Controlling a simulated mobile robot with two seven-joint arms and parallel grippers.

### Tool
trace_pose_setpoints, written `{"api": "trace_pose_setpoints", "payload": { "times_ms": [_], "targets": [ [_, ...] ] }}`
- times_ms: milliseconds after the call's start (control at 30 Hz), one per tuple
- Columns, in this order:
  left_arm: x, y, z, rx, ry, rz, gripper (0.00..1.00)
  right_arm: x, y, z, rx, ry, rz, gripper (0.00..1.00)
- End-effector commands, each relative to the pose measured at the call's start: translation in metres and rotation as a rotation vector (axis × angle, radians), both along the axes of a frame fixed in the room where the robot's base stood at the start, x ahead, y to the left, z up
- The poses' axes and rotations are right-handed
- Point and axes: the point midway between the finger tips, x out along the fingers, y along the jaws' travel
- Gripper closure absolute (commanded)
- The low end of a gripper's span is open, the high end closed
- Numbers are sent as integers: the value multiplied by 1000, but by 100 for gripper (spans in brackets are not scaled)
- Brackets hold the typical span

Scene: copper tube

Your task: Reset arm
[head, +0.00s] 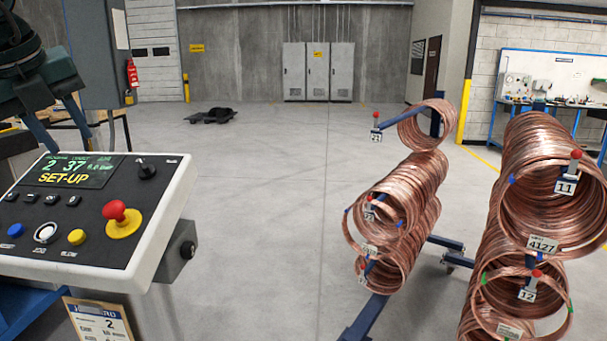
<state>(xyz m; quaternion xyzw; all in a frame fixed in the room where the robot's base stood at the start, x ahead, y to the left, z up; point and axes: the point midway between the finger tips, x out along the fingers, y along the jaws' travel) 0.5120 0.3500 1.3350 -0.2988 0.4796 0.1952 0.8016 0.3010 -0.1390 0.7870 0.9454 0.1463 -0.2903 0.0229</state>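I make out neither of my grippers in the head view, and no arm of mine is clear there. A sloped control panel (150,215) stands close at the left. Copper tube coils (400,190) hang on a blue rack (367,318) at centre right. A larger stack of coils (535,140) hangs at the right, with tags 11, 12 and 4127.
Dark green machinery (45,75) stands at the upper left. Blue rack feet (445,243) stick out low between the coil stacks. Grey cabinets (318,72) and a low dark object (212,116) are far back. The concrete floor (260,220) between panel and coils is clear.

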Motion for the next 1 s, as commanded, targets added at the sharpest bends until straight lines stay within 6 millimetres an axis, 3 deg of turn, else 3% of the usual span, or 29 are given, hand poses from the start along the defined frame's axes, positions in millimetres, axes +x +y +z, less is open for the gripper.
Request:
{"api": "trace_pose_setpoints", "payload": {
  "times_ms": [200,367,533,700,867,1000],
  "targets": [
    [26,-71,-61,-119,34,-285,65,1,0,2,1,-3,0,64],
    [28,-144,-116,-308,51,-537,65,8,0,7,0,-19,-1,64],
    [4,-239,-172,-685,42,-788,65,9,0,8,-1,-20,-1,64],
    [-28,-303,-196,-1151,-25,-839,65,7,-1,8,-1,-14,-3,64],
    [-43,-324,-208,-1571,-121,-661,65,4,-2,5,-3,-3,-5,64],
    [-41,-314,-232,-1855,-206,-333,65,0,-2,2,-5,9,-6,64]
  ]
}}
